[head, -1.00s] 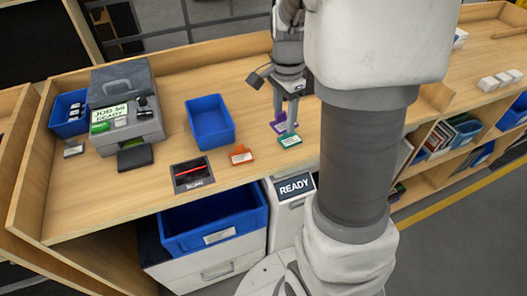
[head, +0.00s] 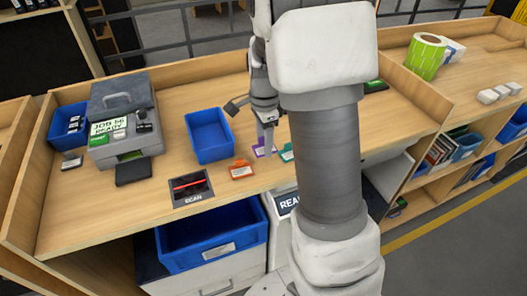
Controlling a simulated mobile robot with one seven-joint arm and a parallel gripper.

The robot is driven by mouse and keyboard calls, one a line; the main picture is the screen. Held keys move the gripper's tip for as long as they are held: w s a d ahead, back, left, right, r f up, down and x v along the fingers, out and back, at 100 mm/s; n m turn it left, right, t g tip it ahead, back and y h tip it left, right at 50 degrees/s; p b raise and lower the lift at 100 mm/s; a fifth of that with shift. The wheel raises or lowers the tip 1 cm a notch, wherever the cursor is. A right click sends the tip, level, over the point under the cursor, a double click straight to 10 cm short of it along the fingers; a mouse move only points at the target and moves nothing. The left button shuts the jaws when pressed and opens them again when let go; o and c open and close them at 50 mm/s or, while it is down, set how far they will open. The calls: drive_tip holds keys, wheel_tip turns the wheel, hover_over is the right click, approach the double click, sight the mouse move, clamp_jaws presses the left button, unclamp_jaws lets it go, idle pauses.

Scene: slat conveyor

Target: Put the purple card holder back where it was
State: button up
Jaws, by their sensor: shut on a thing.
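The purple card holder (head: 258,151) is in the head view, between the orange card holder (head: 241,170) and the teal card holder (head: 286,153). My gripper (head: 267,151) points down and is shut on the purple holder; its fingers cover part of it. The purple holder is at or just above the wooden bench top; I cannot tell whether it touches. The orange holder stands to its left and nearer, the teal one to its right, partly hidden by my arm.
A blue bin (head: 209,137) stands behind and left of the holders. A scan pad (head: 191,188) lies left of the orange holder, near the bench's front edge. A grey printer (head: 124,120) stands at the left. My arm hides the bench right of the teal holder.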

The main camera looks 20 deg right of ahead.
sight(264, 161)
drive_tip(key=shift+a+f, duration=0.1)
drive_tip(key=shift+f, duration=1.95)
drive_tip(key=shift+f, duration=0.1)
drive_tip(key=o, duration=1.3)
